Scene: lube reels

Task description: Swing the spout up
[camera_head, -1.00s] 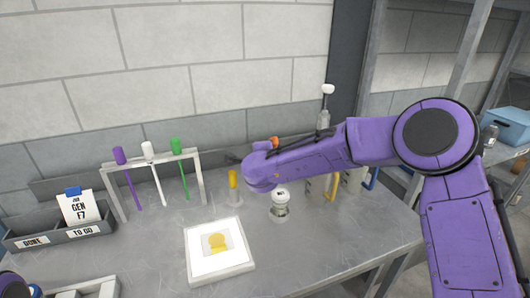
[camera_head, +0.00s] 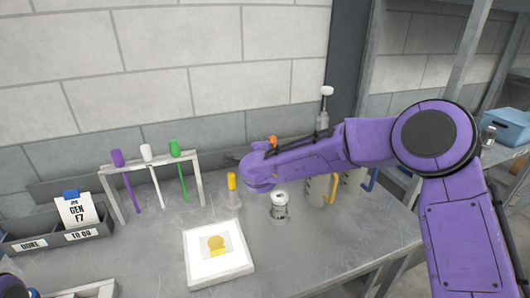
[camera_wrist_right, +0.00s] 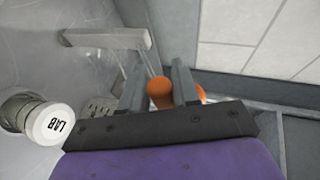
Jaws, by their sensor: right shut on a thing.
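My right gripper (camera_wrist_right: 157,78) reaches in from the right in the head view, with its end (camera_head: 258,165) low over the back of the bench. In the right wrist view its two grey fingers stand on either side of a rounded orange piece (camera_wrist_right: 160,93), and it is shut on this piece. More orange shows behind the right finger. In the head view an orange part (camera_head: 272,141) shows just behind the gripper's end. I cannot clearly make out the rest of the spout, as my arm hides it.
A white-capped jar (camera_head: 279,205) stands close below my right arm; its LAB cap (camera_wrist_right: 57,123) shows in the wrist view. A yellow-topped holder (camera_head: 232,190), a white framed pad (camera_head: 238,269) and a tool rack (camera_head: 199,180) are to the left. Jugs (camera_head: 318,190) stand behind the forearm.

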